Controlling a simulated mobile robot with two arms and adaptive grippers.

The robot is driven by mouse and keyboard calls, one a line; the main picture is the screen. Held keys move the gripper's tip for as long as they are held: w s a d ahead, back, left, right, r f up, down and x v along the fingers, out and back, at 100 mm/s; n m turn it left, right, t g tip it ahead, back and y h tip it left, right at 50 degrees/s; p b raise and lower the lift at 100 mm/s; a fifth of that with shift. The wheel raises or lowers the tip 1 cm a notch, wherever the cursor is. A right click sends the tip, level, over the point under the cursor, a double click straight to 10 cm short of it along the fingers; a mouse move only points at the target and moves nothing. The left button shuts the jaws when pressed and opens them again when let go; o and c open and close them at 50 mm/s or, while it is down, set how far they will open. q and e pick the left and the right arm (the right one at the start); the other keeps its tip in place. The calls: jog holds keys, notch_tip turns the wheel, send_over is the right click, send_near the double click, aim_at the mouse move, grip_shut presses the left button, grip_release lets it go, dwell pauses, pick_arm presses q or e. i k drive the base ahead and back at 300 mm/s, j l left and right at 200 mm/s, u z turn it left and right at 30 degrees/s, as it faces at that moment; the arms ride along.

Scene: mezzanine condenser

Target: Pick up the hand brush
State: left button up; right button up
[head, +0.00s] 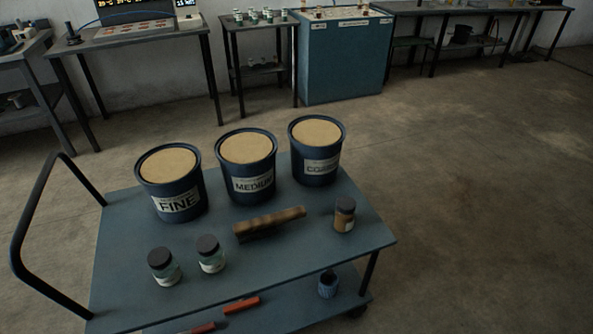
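The hand brush (269,221) lies on the top shelf of a blue-grey cart (120,260). It has a brown wooden back and a dark underside that looks like bristles. It lies in front of the tubs, roughly across the shelf, its right end slightly farther away. Nothing touches it that I can see. Neither of my grippers is in the head view.
Dark blue tubs labelled FINE (177,205), MEDIUM (253,186) and one partly legible (320,167) stand behind the brush. Lidded jars stand left (211,256) and right (344,216) of it. The cart's handle (30,215) rises at left. Floor (480,220) at right is clear.

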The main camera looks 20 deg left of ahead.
aim_at(261, 227)
jog(key=z, duration=2.55)
jog(key=u, duration=3.25)
jog(key=i+j+z, duration=0.25)
jog(key=j, duration=0.2)
